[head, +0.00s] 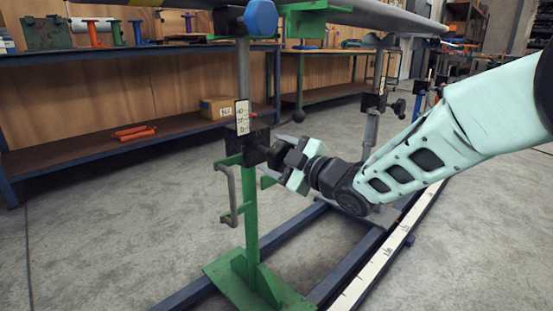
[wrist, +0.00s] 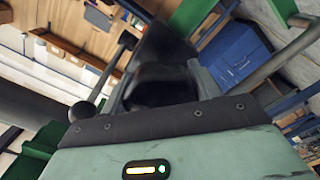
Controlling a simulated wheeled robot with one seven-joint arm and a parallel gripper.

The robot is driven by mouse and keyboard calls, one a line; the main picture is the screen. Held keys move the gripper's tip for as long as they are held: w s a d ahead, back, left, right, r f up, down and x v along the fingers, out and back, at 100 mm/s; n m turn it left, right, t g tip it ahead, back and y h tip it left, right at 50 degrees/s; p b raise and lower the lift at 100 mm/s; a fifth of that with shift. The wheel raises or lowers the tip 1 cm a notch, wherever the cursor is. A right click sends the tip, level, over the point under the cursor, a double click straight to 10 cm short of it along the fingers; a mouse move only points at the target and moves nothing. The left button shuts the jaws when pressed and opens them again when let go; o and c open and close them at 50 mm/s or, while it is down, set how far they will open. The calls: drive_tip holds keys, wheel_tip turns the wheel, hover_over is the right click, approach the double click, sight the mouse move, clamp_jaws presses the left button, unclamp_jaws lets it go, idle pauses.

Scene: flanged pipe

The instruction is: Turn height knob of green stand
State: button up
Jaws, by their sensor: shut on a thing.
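A white number scale (head: 242,117) sits just above the block. The height knob is on the block's right side and is mostly hidden by my fingers. My gripper (head: 279,154) reaches in from the right and is shut on the knob.
A grey pipe (head: 370,15) lies across the stand tops, with a blue roller (head: 261,17) above the green stand. Blue rails (head: 285,233) and a ruler strip (head: 385,257) run along the floor. A second stand (head: 372,110) is behind. A workbench with shelf (head: 130,137) is at left.

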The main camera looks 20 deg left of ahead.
drive_tip(key=shift+n, duration=1.1)
drive_tip(key=shift+b, duration=0.3)
drive_tip(key=o, duration=1)
drive_tip(key=shift+d, duration=0.1)
drive_tip(key=p+v, duration=0.5)
drive_tip(key=v, duration=1.2)
drive_tip(key=shift+s+d+p, duration=0.15)
drive_tip(key=shift+p, duration=0.25)
